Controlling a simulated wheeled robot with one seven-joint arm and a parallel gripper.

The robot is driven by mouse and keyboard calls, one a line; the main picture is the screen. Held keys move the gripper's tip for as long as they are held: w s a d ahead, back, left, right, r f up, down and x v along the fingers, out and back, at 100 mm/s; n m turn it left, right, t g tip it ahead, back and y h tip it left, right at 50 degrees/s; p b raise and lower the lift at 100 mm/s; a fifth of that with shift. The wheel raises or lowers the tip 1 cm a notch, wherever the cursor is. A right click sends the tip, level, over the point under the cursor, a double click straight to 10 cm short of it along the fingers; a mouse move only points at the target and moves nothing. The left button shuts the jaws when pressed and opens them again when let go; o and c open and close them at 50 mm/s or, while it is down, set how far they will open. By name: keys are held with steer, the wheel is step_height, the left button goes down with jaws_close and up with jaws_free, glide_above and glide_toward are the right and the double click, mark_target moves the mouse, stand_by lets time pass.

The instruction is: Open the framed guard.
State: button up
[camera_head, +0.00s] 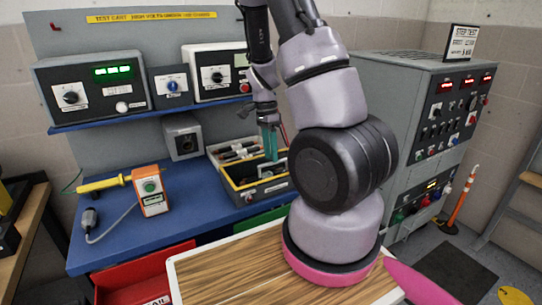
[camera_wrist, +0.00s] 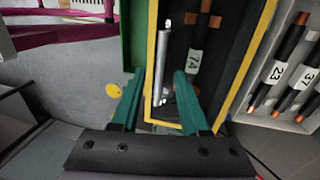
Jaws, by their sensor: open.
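The yellow-framed guard (camera_head: 274,187) appears on the box on the blue bench, and its yellow edges show in the wrist view (camera_wrist: 151,55). I cannot tell whether a clear pane fills the frame. A silver bar (camera_wrist: 163,65) lies along the inside of its left edge. A dark rod marked 74 (camera_wrist: 196,60) shows inside the frame. My gripper (camera_head: 269,140) is above the box, pointing down. In the wrist view its teal fingers (camera_wrist: 160,78) are open, with the silver bar's lower part between them in the picture. Contact is not visible.
A tray of numbered rods (camera_wrist: 285,75) lies beside the box. An orange meter (camera_head: 151,190), a yellow-handled probe (camera_head: 103,184) and a grey plug (camera_head: 90,220) are on the bench. Instruments stand on the shelf behind. A grey control cabinet (camera_head: 428,120) is at right.

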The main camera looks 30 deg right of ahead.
steer(key=shift+s+f, duration=0.15)
steer(key=shift+f, duration=0.45)
jaws_close()
stand_by(1.1)
